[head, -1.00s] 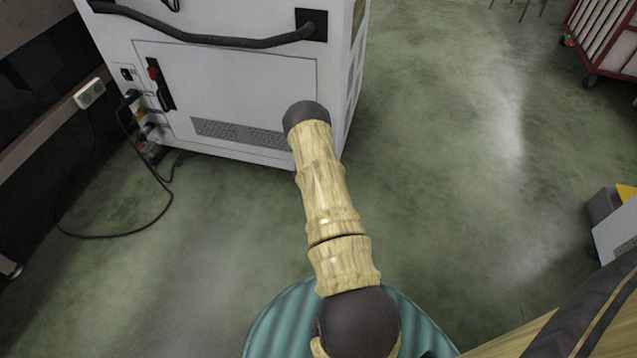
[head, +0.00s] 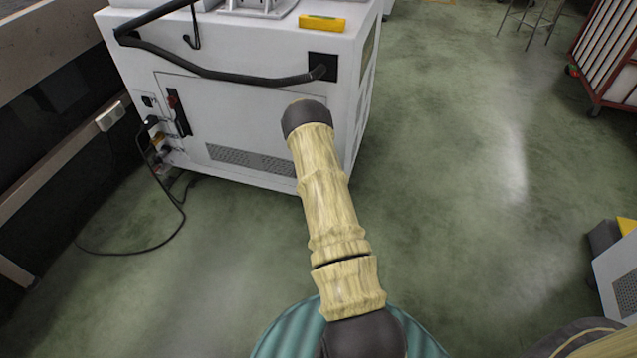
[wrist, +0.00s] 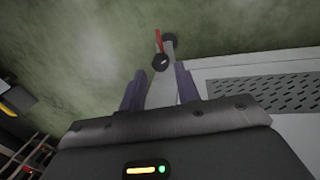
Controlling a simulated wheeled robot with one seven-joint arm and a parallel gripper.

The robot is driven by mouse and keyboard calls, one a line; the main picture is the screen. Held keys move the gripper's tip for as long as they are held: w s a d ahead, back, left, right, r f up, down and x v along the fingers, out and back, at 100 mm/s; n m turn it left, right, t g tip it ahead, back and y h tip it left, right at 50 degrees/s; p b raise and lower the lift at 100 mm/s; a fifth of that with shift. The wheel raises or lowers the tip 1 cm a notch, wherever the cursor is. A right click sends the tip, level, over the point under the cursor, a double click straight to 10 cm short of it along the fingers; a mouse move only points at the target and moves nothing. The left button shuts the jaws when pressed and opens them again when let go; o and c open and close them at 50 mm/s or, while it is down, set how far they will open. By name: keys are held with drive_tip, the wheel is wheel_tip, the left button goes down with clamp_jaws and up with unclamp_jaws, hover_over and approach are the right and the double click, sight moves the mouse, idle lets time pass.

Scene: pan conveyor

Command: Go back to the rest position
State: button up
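My arm rises through the middle of the head view in wood-patterned links with dark joints. My gripper is hidden in that view. In the wrist view my gripper (wrist: 159,86) has its two dark purplish fingers apart, with a clear gap between them. Beyond the gap is a grey strip (wrist: 184,66) with a dark round part and a red piece (wrist: 159,41); I cannot tell what it is. I see nothing held between the fingers.
A white cabinet (head: 245,110) with a black hose and vent stands ahead, a yellow object (head: 322,22) on top. Cables (head: 183,205) lie on the floor at left. A red-framed cart (head: 603,55) and a grey machine (head: 618,275) stand at right. Green floor between is clear.

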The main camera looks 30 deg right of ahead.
idle(0.3)
drive_tip(key=s+a+r+n+t+p, duration=0.1)
drive_tip(key=s+a+r+p, duration=0.1)
drive_tip(key=a+r, duration=0.4)
drive_tip(key=s+a+r+n+p, duration=0.1)
drive_tip(key=a+r+n, duration=0.15)
drive_tip(key=r, duration=0.65)
drive_tip(key=s+a+r+n+t+p, duration=0.1)
drive_tip(key=s+a+r+p, duration=0.1)
drive_tip(key=a+r, duration=0.4)
drive_tip(key=s+a+r+n+t+y+p, duration=0.1)
drive_tip(key=s+a+r+n+p, duration=0.2)
drive_tip(key=s+a+r, duration=0.45)
drive_tip(key=s+a+r+n+t+p, duration=0.1)
drive_tip(key=s+a+r+n+p, duration=0.3)
drive_tip(key=s+r, duration=0.65)
wheel_tip(320, 180, up, 36)
drive_tip(key=s+m+p, duration=0.1)
drive_tip(key=p, duration=3.4)
drive_tip(key=shift+s+a, duration=0.2)
drive_tip(key=shift+s, duration=0.05)
drive_tip(key=shift+m, duration=0.25)
drive_tip(key=shift+w, duration=0.15)
